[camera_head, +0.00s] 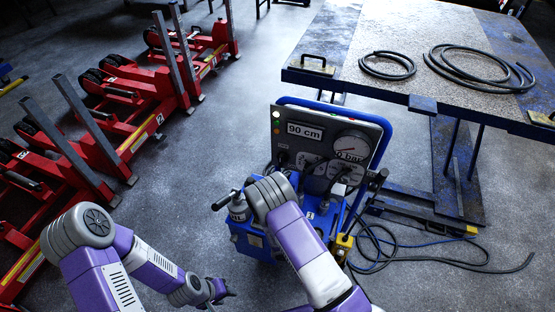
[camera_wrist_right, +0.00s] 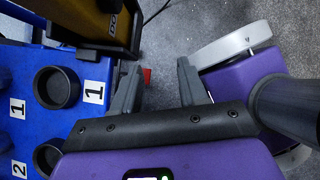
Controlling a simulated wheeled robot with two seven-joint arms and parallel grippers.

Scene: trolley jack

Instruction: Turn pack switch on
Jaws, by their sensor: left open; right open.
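The blue power pack (camera_head: 245,243) stands at the centre of the head view. Its grey panel (camera_head: 300,117) shows a "90 cm" display, a gauge reading about 0 bar and a green light. I cannot make out the pack switch for certain. My right arm covers part of the pack, and its gripper is hidden there. In the right wrist view my right gripper (camera_wrist_right: 160,65) is open and empty, beside the pack's blue face (camera_wrist_right: 20,65) with black sockets. A small red piece (camera_wrist_right: 147,76) shows between its fingers. My left gripper (camera_head: 222,290) is open, low and left of the pack.
A yellow box (camera_head: 343,244) hangs at the pack's right side; it also shows in the wrist view (camera_wrist_right: 92,18). Red lifting units (camera_head: 100,130) stand at left. A blue-edged table (camera_head: 430,100) with hoses is at upper right. Cables (camera_head: 440,265) lie on the floor.

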